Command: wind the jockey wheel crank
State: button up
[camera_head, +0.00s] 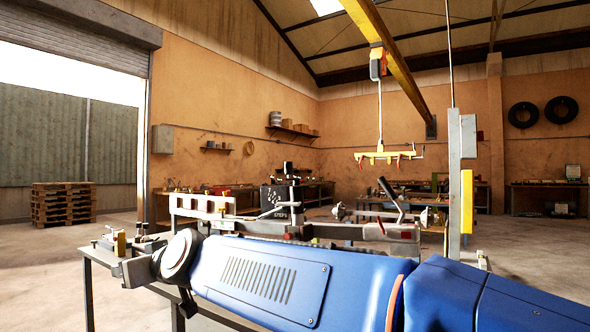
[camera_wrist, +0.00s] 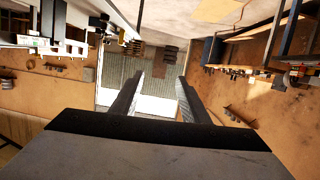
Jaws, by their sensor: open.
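I cannot pick out the jockey wheel crank for certain in either view. In the head view, a lever with a dark grip (camera_head: 388,190) slants up from a grey metal beam (camera_head: 395,231) behind my blue arm. My gripper shows in the wrist view (camera_wrist: 159,80) with its two dark fingers apart and nothing between them. In the head view my arm reaches left across the front, and its wrist end is over or beside a bench at the left; the fingers are not clear there.
A yellow hoist beam (camera_head: 385,158) hangs at the centre. A grey post with a yellow pad (camera_head: 467,200) stands at the right. Pallets (camera_head: 63,204) are stacked by the open shutter door. Open floor (camera_head: 40,280) lies at the left.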

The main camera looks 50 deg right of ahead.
jog(key=w+d+r+m+t+h, duration=0.1)
jog(key=w+d+r+m+h, duration=0.25)
jog(key=d+r+h, duration=0.55)
jog(key=w+d+r+m+h, duration=0.2)
jog(key=d+r+m+h, duration=0.3)
jog(key=d+r, duration=0.8)
jog(key=s+d+m+g+h, duration=0.2)
jog(key=s+d+m+g, duration=0.25)
jog(key=d+g, duration=0.35)
jog(key=s+d+m+g+h, duration=0.2)
jog(key=s+d+m+g, duration=0.25)
jog(key=d+g, duration=0.35)
jog(key=d, duration=1.6)
jog(key=shift+w+d+r, duration=0.1)
jog(key=shift+w+r, duration=0.1)
jog(key=shift+w, duration=0.1)
grip_shut()
jog(key=shift+m, duration=0.25)
